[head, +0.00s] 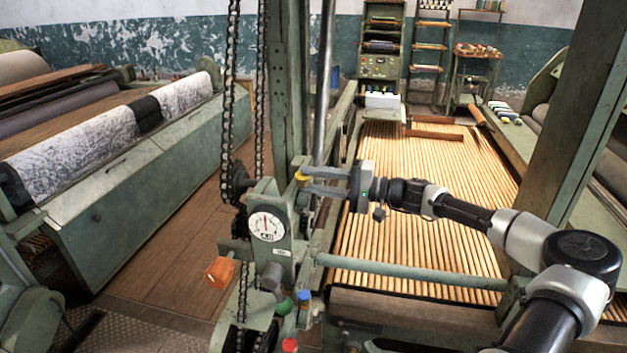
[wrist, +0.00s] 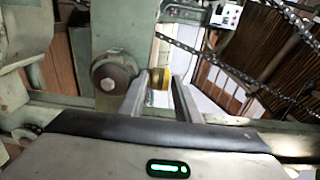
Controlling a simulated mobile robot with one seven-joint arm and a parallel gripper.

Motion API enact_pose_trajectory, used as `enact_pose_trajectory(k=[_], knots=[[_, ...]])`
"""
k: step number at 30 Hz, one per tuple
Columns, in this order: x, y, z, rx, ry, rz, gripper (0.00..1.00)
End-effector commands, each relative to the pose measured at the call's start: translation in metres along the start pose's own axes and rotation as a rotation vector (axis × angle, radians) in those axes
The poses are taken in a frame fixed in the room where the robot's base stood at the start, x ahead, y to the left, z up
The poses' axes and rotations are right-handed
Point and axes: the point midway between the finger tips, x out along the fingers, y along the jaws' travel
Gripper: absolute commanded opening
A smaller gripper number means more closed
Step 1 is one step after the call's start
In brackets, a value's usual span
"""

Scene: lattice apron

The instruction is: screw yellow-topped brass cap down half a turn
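The yellow-topped brass cap (head: 302,177) sits at the top of the green machine post, beside the dial in the head view. It also shows in the wrist view (wrist: 160,80), where its brass side and yellow colour lie between my fingertips. My gripper (head: 306,179) reaches in from the right with one finger on each side of the cap. In the wrist view my gripper's tips (wrist: 161,84) come up close beside the cap. I cannot tell whether they touch it. The cap's underside and thread are hidden.
A round dial (head: 267,226) faces forward just left of the cap. Hanging chains (head: 228,90) and an orange block (head: 220,272) are left of the post. Red, blue and green caps (head: 304,295) stand below. A dark round knob (wrist: 113,71) is left of the fingers.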

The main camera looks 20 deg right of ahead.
Motion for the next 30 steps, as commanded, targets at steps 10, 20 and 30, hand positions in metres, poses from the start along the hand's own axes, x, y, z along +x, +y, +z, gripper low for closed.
enact_pose_trajectory(k=[10, 20, 30], knots=[[0.0006, 0.0, -0.0002, 0.0, 0.001, 0.0, 0.14], [0.0, 0.0, 0.0003, 0.001, 0.02, 0.0, 0.0], [0.0002, 0.0019, 0.007, 0.003, 0.2, -0.003, 0.0]])
